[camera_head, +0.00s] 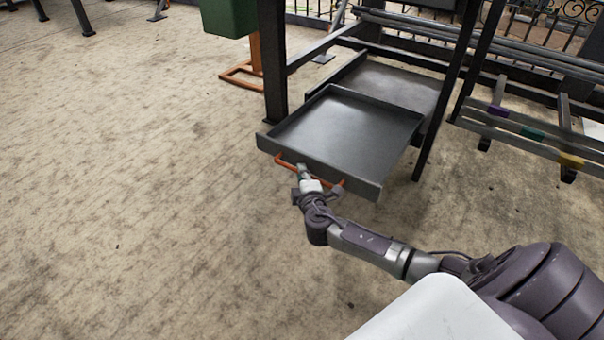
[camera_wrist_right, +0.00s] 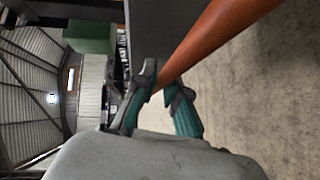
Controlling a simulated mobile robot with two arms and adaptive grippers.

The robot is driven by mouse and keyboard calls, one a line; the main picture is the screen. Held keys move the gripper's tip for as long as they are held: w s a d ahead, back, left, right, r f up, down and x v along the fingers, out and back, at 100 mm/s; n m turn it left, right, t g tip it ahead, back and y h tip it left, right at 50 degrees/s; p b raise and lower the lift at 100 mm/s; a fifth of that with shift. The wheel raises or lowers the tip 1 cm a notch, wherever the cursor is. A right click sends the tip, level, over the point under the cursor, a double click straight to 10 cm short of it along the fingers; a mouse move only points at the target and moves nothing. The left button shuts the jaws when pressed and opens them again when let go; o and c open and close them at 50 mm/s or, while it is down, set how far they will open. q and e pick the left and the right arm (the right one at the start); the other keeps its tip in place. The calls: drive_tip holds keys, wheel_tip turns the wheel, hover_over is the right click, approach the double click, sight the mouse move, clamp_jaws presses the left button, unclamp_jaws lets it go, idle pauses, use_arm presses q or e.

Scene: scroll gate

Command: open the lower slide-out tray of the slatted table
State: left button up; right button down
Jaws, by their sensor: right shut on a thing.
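A dark grey slide-out tray (camera_head: 345,125) extends out from the slatted table (camera_head: 274,60), with an orange bar handle (camera_head: 285,161) along its front face. My right gripper (camera_head: 302,170) is shut on this handle near its middle. In the right wrist view, the fingers of my right gripper (camera_wrist_right: 160,100) close around the orange handle (camera_wrist_right: 215,40), beside the dark tray front (camera_wrist_right: 160,25). The tray is empty. A second grey tray surface (camera_head: 400,85) lies behind it, partly hidden by the extended tray. My left gripper is not in view.
A green bin (camera_head: 228,15) on an orange stand (camera_head: 257,60) is beyond the table's left leg. A bench-like rack with coloured clamps (camera_head: 530,135) stands to the right. The floor (camera_head: 130,170) left of and in front of the tray is clear.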

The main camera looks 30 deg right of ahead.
sight(311, 166)
drive_tip(key=d, duration=0.1)
drive_tip(key=w+d, duration=0.1)
drive_tip(key=d+b, duration=0.1)
drive_tip(key=shift+w+d+f, duration=0.15)
drive_tip(key=shift+w+d, duration=0.1)
drive_tip(key=shift+d, duration=0.15)
drive_tip(key=shift+w+d, duration=0.1)
drive_tip(key=shift+d, duration=0.1)
drive_tip(key=c, duration=1.2)
unclamp_jaws()
drive_tip(key=v, duration=1.2)
